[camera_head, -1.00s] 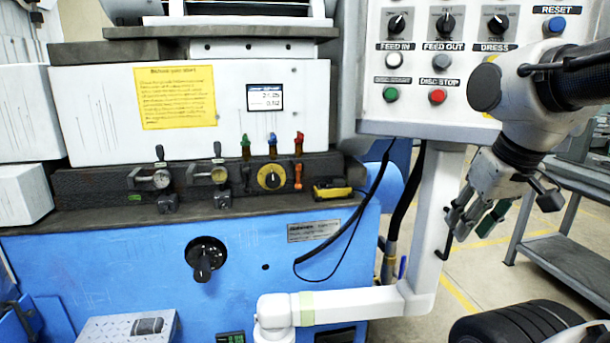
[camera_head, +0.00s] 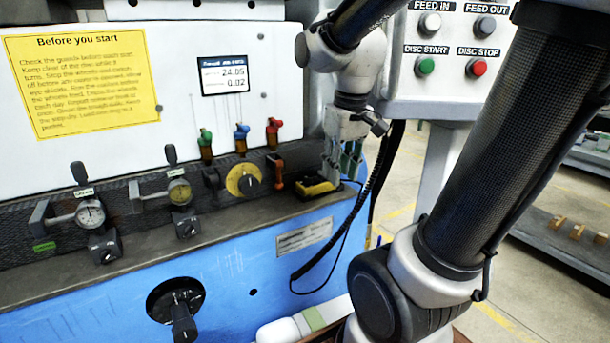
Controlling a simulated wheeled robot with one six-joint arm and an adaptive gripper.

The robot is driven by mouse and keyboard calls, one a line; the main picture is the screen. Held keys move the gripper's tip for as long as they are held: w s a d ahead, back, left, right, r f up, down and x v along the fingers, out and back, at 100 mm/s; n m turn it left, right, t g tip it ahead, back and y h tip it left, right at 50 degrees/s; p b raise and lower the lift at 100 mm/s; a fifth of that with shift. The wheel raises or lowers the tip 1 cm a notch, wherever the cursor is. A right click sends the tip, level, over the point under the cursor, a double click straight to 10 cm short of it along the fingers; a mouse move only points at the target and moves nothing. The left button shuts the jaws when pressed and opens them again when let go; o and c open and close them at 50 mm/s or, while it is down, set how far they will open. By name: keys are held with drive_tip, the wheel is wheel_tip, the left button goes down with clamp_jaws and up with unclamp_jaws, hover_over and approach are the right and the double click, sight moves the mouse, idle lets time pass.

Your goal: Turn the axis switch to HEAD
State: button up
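No label reading HEAD or axis is legible, so I cannot tell which control is the axis switch. A round yellow dial with a black knob (camera_head: 245,181) sits on the dark rail. A yellow and black device (camera_head: 318,186) lies on the ledge right of the dial. My gripper (camera_head: 342,172) points down just beside that device, at its right end. Its fingers look apart with nothing between them. Whether they touch the device cannot be told.
Red, blue and green levers (camera_head: 241,138) stand above the dial. Two gauges with clamps (camera_head: 90,212) are to the left. A black cable (camera_head: 345,235) hangs below my gripper. A button panel (camera_head: 455,60) is at upper right, partly behind my arm.

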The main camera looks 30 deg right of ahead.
drive_tip(key=w+d+f+n+g, duration=0.1)
drive_tip(key=w+d+f+n, duration=0.15)
drive_tip(key=w, duration=0.65)
drive_tip(key=w+d+f+n+g, duration=0.1)
drive_tip(key=w+f+n, duration=0.15)
drive_tip(key=w, duration=0.55)
drive_tip(key=n, duration=0.3)
hover_over(308, 180)
drive_tip(key=shift+a+f, duration=0.1)
drive_tip(key=shift+f, duration=0.3)
drive_tip(key=shift+w+r+n, duration=0.25)
drive_tip(key=shift+w+n, duration=0.15)
drive_tip(key=shift+n, duration=0.6)
wheel_tip(308, 180, down, 8)
drive_tip(key=shift+r, duration=0.2)
clamp_jaws()
